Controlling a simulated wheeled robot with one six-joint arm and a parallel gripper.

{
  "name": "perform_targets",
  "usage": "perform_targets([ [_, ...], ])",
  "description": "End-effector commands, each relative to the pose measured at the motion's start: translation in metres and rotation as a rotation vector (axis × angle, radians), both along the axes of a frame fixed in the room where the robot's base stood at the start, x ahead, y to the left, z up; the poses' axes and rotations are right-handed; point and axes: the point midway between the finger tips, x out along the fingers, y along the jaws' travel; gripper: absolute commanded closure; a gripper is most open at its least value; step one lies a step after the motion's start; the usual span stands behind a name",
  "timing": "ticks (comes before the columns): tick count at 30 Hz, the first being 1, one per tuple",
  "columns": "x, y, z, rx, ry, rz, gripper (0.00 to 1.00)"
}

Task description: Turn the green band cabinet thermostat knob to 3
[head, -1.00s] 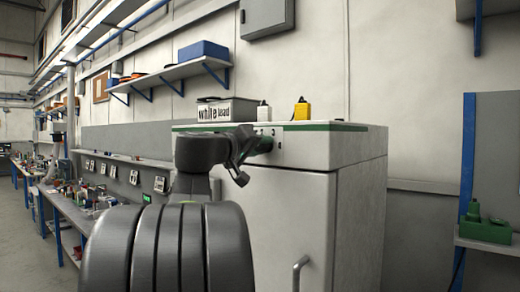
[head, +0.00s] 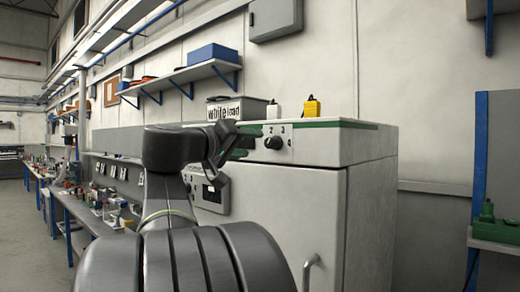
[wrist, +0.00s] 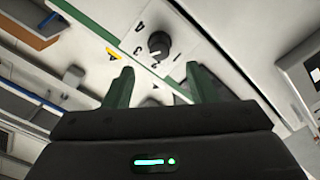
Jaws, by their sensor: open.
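The cabinet (head: 372,215) is white with a green band (head: 335,124) along its top edge. Its dark round knob (head: 274,142) sits on a pale number plate on the front, just under the band. In the wrist view the knob (wrist: 158,44) has the numbers 4, 3, 2 and 1 around it. A faint light mark on the knob seems to face the 2, but it is too small to be sure. My gripper (head: 238,143) is just left of the knob in the head view. In the wrist view its two green fingers (wrist: 163,80) are apart and empty, with the knob beyond them.
On the cabinet top stand a lettered grey box (head: 237,108), a white item (head: 273,110) and a yellow item (head: 312,107). A door handle (head: 309,270) sticks out low on the front. A workbench (head: 90,215) runs along the left.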

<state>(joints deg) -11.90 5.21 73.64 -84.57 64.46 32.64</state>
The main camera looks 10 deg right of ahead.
Motion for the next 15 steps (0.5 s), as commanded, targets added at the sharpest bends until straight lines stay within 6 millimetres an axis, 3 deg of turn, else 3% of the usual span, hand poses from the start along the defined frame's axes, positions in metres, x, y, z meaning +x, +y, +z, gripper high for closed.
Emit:
perform_targets([
  [6, -0.020, 0.028, -0.001, 0.001, 0.000, 0.004, 0.48],
  [15, -0.031, 0.039, 0.000, 0.001, 0.000, -0.001, 0.48],
])
